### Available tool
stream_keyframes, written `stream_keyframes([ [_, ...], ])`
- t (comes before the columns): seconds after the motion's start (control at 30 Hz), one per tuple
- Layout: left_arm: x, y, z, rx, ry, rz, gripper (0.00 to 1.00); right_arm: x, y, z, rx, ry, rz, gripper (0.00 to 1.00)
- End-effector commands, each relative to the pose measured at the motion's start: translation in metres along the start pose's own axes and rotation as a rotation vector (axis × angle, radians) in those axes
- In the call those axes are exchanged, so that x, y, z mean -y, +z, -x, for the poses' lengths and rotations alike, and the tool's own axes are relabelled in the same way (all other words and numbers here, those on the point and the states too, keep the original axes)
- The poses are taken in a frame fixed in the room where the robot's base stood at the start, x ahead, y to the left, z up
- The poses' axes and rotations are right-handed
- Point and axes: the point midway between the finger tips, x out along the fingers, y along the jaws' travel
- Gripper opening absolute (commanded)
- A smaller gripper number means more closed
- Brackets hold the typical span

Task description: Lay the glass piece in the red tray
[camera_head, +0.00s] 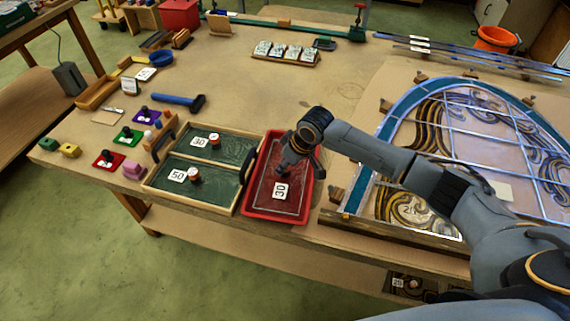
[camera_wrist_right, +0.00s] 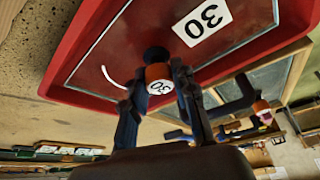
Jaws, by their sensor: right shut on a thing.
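The red tray (camera_head: 307,207) stands near the table's front edge, and its rim fills much of the right wrist view (camera_wrist_right: 62,62). A clear glass piece (camera_head: 262,196) with a white "30" label lies within the tray's outline; the tray's red shows through it. In the right wrist view the glass piece (camera_wrist_right: 190,50) carries a dark knob with an orange band. My right gripper (camera_head: 284,168) is over the tray, pointing down, its fingers (camera_wrist_right: 160,88) shut on this knob. I cannot tell whether the glass touches the tray floor. My left gripper is not in view.
A leaded arched panel (camera_head: 470,140) lies right, on the far side of my arm. Several small coloured blocks and a blue hammer (camera_head: 180,101) lie left.

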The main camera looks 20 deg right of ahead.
Motion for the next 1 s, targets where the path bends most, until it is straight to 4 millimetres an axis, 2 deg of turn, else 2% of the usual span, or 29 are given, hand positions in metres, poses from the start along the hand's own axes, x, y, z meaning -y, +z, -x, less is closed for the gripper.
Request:
stream_keyframes([
  [0.87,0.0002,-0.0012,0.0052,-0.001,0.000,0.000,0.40,-0.0003,-0.0004,-0.0018,-0.004,0.001,0.000,0.00],
  [0.9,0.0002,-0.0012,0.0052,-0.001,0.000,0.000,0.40,-0.0003,-0.0004,-0.0018,-0.004,0.001,0.000,0.35],
  [1.0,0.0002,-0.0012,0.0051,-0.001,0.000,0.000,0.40,-0.0003,-0.0002,-0.0019,-0.003,0.001,0.000,0.54],
])
